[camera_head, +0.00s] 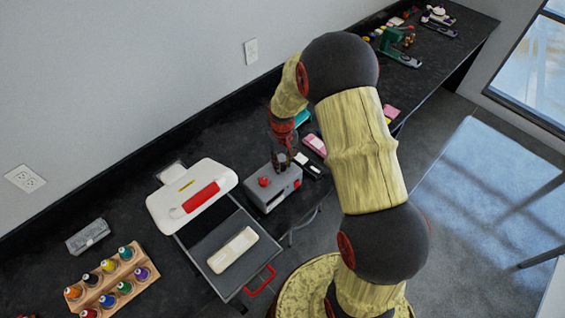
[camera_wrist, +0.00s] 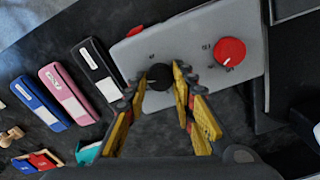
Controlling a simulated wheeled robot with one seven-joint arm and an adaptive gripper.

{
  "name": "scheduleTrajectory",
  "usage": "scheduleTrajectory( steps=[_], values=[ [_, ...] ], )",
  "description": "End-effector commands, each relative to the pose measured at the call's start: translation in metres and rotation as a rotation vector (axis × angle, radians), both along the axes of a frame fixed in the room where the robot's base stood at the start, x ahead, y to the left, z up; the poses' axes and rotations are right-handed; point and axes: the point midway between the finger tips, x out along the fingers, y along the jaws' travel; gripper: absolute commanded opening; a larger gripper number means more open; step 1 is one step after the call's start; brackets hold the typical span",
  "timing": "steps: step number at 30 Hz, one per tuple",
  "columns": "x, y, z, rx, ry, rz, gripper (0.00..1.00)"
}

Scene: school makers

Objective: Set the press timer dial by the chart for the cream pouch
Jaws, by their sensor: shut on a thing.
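The grey control box (camera_head: 268,195) stands beside the heat press in the head view. Its grey top (camera_wrist: 198,42) in the wrist view carries a black dial (camera_wrist: 160,74) and a red knob (camera_wrist: 229,52). My gripper (camera_wrist: 161,82) is shut on the black dial, with a yellow-backed finger on each side. Small marks near the dial are too blurred to read. In the head view my gripper (camera_head: 284,160) comes down onto the box and hides the dial. A cream pouch (camera_head: 232,250) lies on the press's lower plate (camera_head: 213,242). I cannot make out a readable chart.
The press's white lid (camera_head: 165,208) with a red handle is raised. Black, pink and blue cases (camera_wrist: 62,93) lie beside the box. A wooden rack (camera_head: 85,293) of thread spools and a grey object (camera_head: 88,236) are at the left. A red handle (camera_head: 261,281) sticks out in front.

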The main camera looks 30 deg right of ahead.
Motion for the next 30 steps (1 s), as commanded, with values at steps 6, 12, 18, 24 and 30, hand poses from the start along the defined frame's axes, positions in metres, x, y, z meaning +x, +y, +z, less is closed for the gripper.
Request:
scheduleTrajectory(
  steps=[6, 12, 18, 24, 30],
  values=[
    [0.0005, 0.0004, 0.0002, 0.000, -0.001, -0.110, 0.00],
    [0.0006, 0.0004, 0.0002, 0.000, -0.001, -0.163, 0.00],
    [0.0007, 0.0004, 0.0002, 0.000, -0.002, -0.181, 0.00],
    [0.0008, 0.0004, 0.0002, 0.000, -0.002, -0.181, 0.00],
    [0.0008, 0.0004, 0.0003, 0.000, -0.002, -0.180, 0.31]
  ],
)
